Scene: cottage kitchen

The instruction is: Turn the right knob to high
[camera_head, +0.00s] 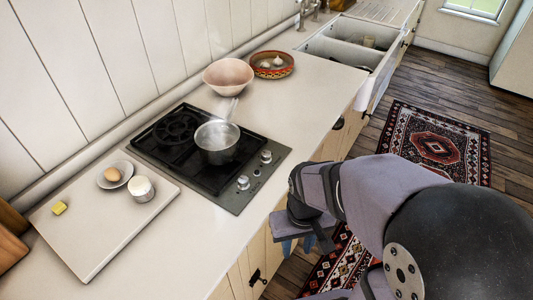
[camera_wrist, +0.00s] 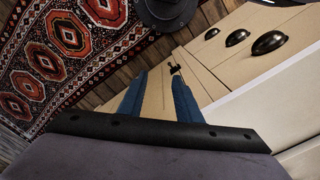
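The black cooktop (camera_head: 222,193) is set in the counter, with two silver knobs on its front strip. The right knob (camera_head: 266,157) is the one farther up the picture; the left knob (camera_head: 243,182) sits lower and to its left. Their exact settings are too small to read. A steel saucepan (camera_head: 218,152) stands on the cooktop close behind the knobs, its handle pointing away. My gripper (camera_head: 297,245) hangs in front of the cabinets, right of and below the cooktop, apart from the knobs. In the wrist view its two blue fingers (camera_wrist: 158,88) are apart with nothing between them.
A pale board (camera_head: 95,235) with a small dish, a white cup and a yellow piece lies left of the cooktop. A pink bowl (camera_head: 228,76) and a patterned bowl (camera_head: 272,71) stand behind. Cabinet fronts (camera_wrist: 245,50) are close to my gripper. The counter right of the cooktop is clear.

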